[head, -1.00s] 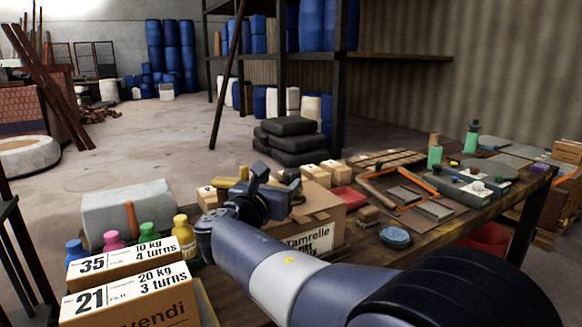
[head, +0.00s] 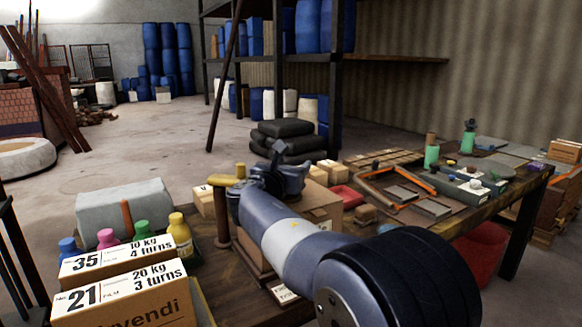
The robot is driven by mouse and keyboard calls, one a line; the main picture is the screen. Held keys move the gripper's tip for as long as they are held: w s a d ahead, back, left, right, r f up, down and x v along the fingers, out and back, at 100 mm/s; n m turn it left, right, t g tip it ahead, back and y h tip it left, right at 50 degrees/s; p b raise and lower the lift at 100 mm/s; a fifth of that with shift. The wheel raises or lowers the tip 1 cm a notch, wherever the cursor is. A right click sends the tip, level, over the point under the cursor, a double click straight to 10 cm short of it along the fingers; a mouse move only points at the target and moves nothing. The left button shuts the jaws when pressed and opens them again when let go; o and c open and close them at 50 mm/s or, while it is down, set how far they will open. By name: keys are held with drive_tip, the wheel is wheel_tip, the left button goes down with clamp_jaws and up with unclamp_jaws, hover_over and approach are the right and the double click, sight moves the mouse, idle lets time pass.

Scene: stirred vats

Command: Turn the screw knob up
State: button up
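A yellow knob-like piece (head: 227,179) with a rounded bar top stands on a brown upright post (head: 222,228) at the left of the workbench. It looks like the screw knob, but I cannot tell for sure. My gripper (head: 290,160) is to the right of the yellow piece and apart from it, tilted upward. Its dark fingers look spread, with nothing visible between them. My wrist and arm hide part of the bench and the box behind.
Cartons marked 35 (head: 83,262) and 21 (head: 83,294) stand at front left beside small bottles (head: 180,235). A cardboard box (head: 322,212) is behind my arm. A red bowl (head: 347,196), an orange-edged frame (head: 392,183) and green containers (head: 431,156) lie farther right.

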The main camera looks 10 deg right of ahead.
drive_tip(key=c, duration=0.9)
drive_tip(key=shift+o, duration=0.2)
